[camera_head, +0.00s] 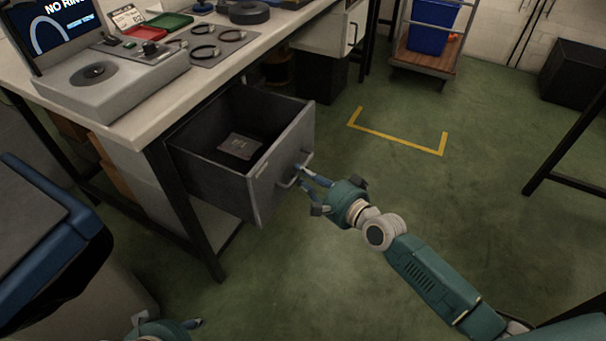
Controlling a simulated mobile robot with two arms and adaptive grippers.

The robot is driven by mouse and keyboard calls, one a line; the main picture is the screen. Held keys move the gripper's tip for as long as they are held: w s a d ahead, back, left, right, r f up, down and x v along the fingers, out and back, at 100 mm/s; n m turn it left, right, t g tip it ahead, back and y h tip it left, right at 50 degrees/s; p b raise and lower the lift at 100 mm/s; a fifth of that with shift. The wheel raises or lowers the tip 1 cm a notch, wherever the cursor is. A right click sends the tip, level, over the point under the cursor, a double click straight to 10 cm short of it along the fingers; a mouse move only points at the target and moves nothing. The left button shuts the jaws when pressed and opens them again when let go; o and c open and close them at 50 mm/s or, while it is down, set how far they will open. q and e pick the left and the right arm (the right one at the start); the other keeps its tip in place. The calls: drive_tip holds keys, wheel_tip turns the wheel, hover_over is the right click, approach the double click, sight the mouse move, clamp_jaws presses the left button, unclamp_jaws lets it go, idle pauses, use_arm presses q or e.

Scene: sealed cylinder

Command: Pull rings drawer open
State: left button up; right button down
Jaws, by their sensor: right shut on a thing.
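The grey drawer (285,150) under the workbench stands pulled well out. A small dark packet with a label (239,146) lies on its floor. The drawer has a bar handle (288,183) on its front face. My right gripper (304,178) is at the drawer front, with its fingers shut on that handle. My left gripper (190,324) shows only in part at the bottom left edge, away from the drawer; its fingers are too cut off to tell their state.
The workbench (150,118) carries a device with a screen, black rings on a grey panel (232,36), and red and green trays. A blue bin (432,27) stands on a cart at the back. The green floor right of the drawer is clear, with yellow tape marking (400,140).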

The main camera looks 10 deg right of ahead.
drive_tip(key=c, duration=1.7)
unclamp_jaws()
drive_tip(key=shift+o, duration=0.2)
drive_tip(key=shift+s, duration=0.1)
drive_tip(key=v, duration=1.2)
drive_tip(key=shift+a, duration=0.1)
